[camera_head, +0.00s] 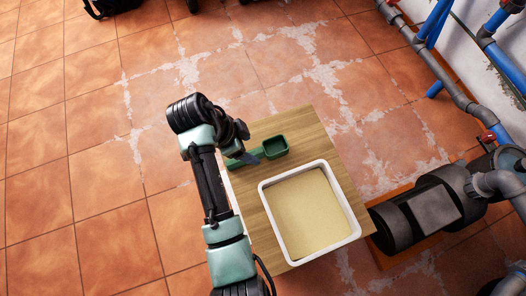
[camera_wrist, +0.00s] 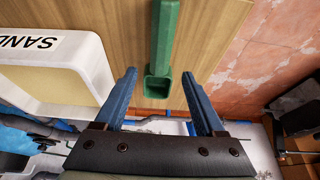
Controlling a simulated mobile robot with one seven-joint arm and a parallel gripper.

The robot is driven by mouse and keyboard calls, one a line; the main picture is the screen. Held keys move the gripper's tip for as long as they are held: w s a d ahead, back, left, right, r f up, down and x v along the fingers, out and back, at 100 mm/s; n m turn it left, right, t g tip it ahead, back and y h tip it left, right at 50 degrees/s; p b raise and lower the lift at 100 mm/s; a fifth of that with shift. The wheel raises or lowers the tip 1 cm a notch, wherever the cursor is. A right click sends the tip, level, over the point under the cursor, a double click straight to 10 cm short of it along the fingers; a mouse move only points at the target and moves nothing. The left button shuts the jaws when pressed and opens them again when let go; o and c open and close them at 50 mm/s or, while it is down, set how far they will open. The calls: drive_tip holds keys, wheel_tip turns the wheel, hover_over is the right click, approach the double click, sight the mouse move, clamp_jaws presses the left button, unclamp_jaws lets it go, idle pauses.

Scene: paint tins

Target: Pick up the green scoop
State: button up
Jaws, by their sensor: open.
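The green scoop (camera_head: 276,147) lies on the wooden table top, its box-shaped bowl to the right and its handle running left, partly hidden by my gripper. In the wrist view a long green part of the scoop (camera_wrist: 164,40) runs down from the top edge and ends in a hollow square end. My gripper (camera_wrist: 158,74) is open, with one blue finger on each side of that end and visible gaps to both. In the head view my gripper (camera_head: 250,154) is over the handle; whether it touches cannot be told.
A white tray of sand (camera_head: 353,213) stands on the wooden table (camera_head: 305,119) just beside the scoop; its "SAND" label (camera_wrist: 30,42) shows in the wrist view. A dark pump (camera_head: 428,212) and pipes stand right of the table. Tiled floor at left is clear.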

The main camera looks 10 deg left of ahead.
sight(255, 153)
drive_tip(key=b+x, duration=0.2)
drive_tip(key=x, duration=0.2)
drive_tip(key=shift+s+f, duration=0.1)
drive_tip(key=shift+f, duration=0.35)
drive_tip(key=shift+r, duration=0.1)
clamp_jaws()
